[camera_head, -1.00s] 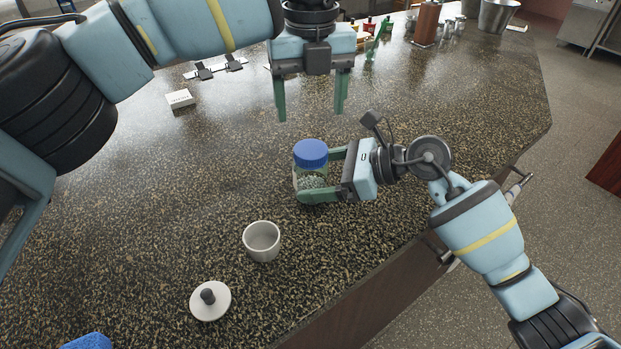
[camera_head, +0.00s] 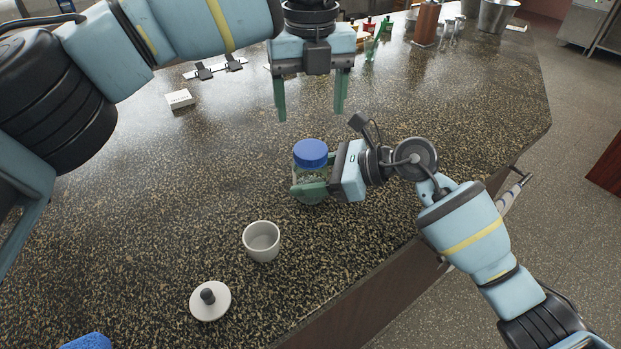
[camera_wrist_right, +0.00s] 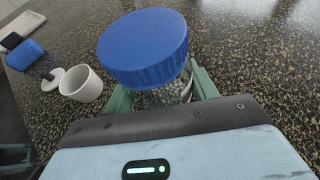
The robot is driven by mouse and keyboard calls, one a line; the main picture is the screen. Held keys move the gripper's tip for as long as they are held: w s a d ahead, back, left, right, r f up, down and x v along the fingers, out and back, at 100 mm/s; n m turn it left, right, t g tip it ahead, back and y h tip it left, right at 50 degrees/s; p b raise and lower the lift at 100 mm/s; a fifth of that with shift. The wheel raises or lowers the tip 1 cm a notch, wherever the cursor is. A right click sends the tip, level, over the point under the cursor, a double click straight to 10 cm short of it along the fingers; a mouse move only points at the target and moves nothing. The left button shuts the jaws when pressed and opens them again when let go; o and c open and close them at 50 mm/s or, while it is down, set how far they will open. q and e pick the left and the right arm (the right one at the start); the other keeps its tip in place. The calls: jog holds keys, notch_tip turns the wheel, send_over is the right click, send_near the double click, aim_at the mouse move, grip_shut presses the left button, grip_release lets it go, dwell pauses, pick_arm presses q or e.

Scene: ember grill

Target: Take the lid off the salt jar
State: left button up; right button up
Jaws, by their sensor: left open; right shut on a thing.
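The salt jar is a clear jar (camera_head: 310,188) with pale grains inside and a blue lid (camera_head: 310,153) on top. It stands upright on the dark speckled counter. My right gripper (camera_head: 312,189) is shut on the jar body below the lid, coming from the right. The right wrist view shows the blue lid (camera_wrist_right: 143,46) seated on the jar (camera_wrist_right: 165,95), with green fingers on both sides of the body. My left gripper (camera_head: 311,100) is open and empty, pointing down above the counter, behind the jar in the picture.
A white cup (camera_head: 262,241) stands in front of the jar to the left. A white round lid with a dark knob (camera_head: 210,301) lies nearer the front, by a blue sponge (camera_head: 88,341). A small white box (camera_head: 180,98) lies back left. The counter (camera_head: 160,190) left of the jar is clear.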

grip_shut()
pick_arm(q)
jog(key=m, duration=0.4)
jog(key=shift+m, duration=0.3)
jog(key=m, duration=0.4)
jog(key=shift+m, duration=0.4)
jog(key=m, duration=1.5)
jog(key=shift+m, duration=0.4)
jog(key=m, duration=0.4)
jog(key=shift+m, duration=0.4)
jog(key=m, duration=0.4)
jog(key=shift+m, duration=0.3)
jog(key=m, duration=0.5)
jog(key=shift+m, duration=0.4)
